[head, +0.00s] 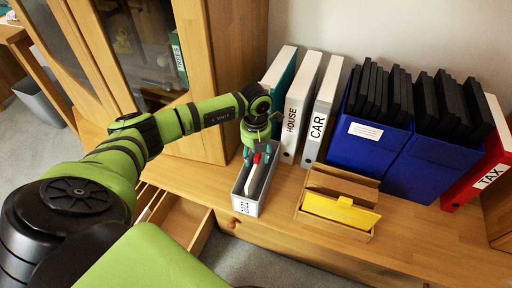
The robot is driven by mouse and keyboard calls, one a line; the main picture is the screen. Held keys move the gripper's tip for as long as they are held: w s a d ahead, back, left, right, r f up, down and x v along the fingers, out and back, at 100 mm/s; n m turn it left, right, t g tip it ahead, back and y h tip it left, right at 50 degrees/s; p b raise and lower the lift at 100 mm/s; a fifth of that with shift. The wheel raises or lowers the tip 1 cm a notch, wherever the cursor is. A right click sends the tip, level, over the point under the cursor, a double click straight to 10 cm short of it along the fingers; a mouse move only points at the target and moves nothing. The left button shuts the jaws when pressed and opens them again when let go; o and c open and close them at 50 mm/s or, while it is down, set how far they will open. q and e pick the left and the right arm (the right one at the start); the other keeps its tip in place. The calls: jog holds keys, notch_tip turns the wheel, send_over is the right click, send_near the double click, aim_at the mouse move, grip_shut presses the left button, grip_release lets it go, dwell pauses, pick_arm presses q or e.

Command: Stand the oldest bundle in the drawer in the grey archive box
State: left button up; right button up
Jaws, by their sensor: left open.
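The grey archive box (246,206) stands on the wooden top near the middle, with a label on its front. A white bundle (254,178) with a red mark near its top stands in it, leaning slightly. My left gripper (261,153) is open just above the box, its fingers around the top of this bundle; whether they touch it is not clear. The drawer (198,229) is pulled out below the box, at the left. A pale item (148,210) shows in the drawer, partly hidden by my arm. My right gripper is not in view.
White HOUSE (299,108) and CAR (322,112) binders stand behind the box. A wooden tray with a yellow card (341,212) is to its right. Blue boxes (368,145) of black folders and a red TAX binder (490,165) stand further right. The front right of the top is clear.

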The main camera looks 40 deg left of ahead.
pick_arm(q)
notch_tip(320, 180, up, 12)
dwell(0.5)
dwell(0.4)
